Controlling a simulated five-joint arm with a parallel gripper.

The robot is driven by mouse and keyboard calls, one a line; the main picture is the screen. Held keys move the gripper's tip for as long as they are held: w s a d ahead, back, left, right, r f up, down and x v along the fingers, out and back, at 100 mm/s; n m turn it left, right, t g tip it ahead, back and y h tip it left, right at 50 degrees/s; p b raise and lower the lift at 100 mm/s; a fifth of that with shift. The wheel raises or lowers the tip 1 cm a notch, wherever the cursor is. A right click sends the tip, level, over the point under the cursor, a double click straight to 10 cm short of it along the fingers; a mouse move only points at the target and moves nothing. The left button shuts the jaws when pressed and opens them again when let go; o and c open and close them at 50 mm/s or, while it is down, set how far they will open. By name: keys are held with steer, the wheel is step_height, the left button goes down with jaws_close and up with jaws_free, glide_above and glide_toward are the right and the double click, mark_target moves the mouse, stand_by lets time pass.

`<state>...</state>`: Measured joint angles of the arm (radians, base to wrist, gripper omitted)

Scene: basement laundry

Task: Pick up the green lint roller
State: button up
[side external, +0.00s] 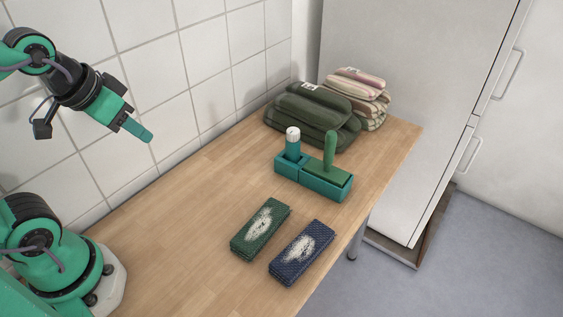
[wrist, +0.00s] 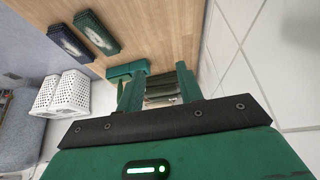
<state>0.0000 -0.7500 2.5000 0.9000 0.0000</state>
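A teal cylinder with a ribbed white top (side external: 293,140) stands in the left compartment. My gripper (side external: 140,132) is raised at the left, well away from the caddy. In the wrist view my gripper (wrist: 158,92) has its two fingers apart and nothing held between them. Part of the caddy (wrist: 124,70) shows beside the left finger there. The roller cannot be made out clearly in that view.
Folded green towels (side external: 312,115) and striped towels (side external: 360,95) lie behind the caddy. A green cloth (side external: 261,229) and a navy cloth (side external: 301,252), both with white lint patches, lie in front. Tiles bound the left side. The wooden counter (side external: 185,215) is clear at left.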

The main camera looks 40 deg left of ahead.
stand_by(0.3)
steer(key=shift+o, duration=1.2)
steer(key=shift+w+r, duration=0.1)
